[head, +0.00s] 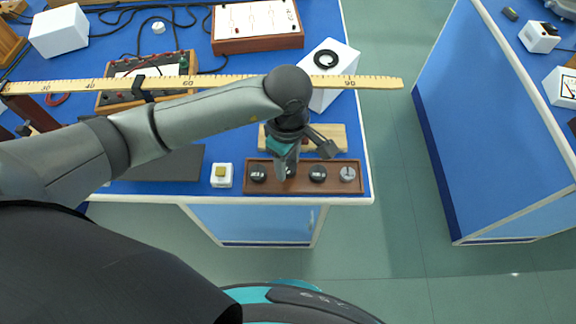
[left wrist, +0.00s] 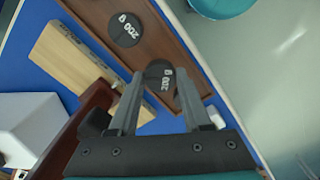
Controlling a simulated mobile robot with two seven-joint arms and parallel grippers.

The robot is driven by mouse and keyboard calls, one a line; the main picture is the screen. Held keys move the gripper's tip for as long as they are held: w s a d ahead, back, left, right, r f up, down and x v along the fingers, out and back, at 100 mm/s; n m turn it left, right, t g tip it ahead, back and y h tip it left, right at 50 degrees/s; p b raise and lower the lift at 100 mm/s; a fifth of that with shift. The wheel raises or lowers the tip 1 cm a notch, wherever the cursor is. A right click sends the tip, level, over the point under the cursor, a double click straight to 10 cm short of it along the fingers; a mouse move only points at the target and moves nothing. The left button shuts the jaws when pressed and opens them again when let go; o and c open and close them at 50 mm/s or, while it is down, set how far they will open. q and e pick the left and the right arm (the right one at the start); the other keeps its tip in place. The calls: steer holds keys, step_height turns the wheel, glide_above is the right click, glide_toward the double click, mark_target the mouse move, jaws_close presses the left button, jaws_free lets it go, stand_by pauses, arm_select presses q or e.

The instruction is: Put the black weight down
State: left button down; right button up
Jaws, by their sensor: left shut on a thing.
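My left gripper (head: 288,168) reaches down over the brown wooden weight tray (head: 304,188) at the front of the blue bench. In the left wrist view the gripper (left wrist: 159,84) is shut on a black weight (left wrist: 161,76) marked 200 g, held between its fingertips. The held weight is at or just above the tray; I cannot tell whether it touches. Another black 200 g weight (left wrist: 125,29) lies in the tray. In the head view, black weights (head: 258,173) (head: 318,173) sit on either side of the gripper, and a grey weight (head: 348,174) is at the right end.
A wooden block (head: 333,136) lies behind the tray. A white box with a yellow top (head: 221,175) stands left of it. A long ruler (head: 372,82) crosses behind the arm. A white box with a black ring (head: 338,62) stands further back. The bench edge is close in front.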

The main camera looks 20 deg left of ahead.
arm_select(q)
steer(key=shift+f, duration=1)
steer(key=shift+f+b, duration=0.25)
steer(key=shift+b, duration=0.1)
steer(key=c, duration=0.6)
jaws_free()
steer(key=shift+r, duration=0.15)
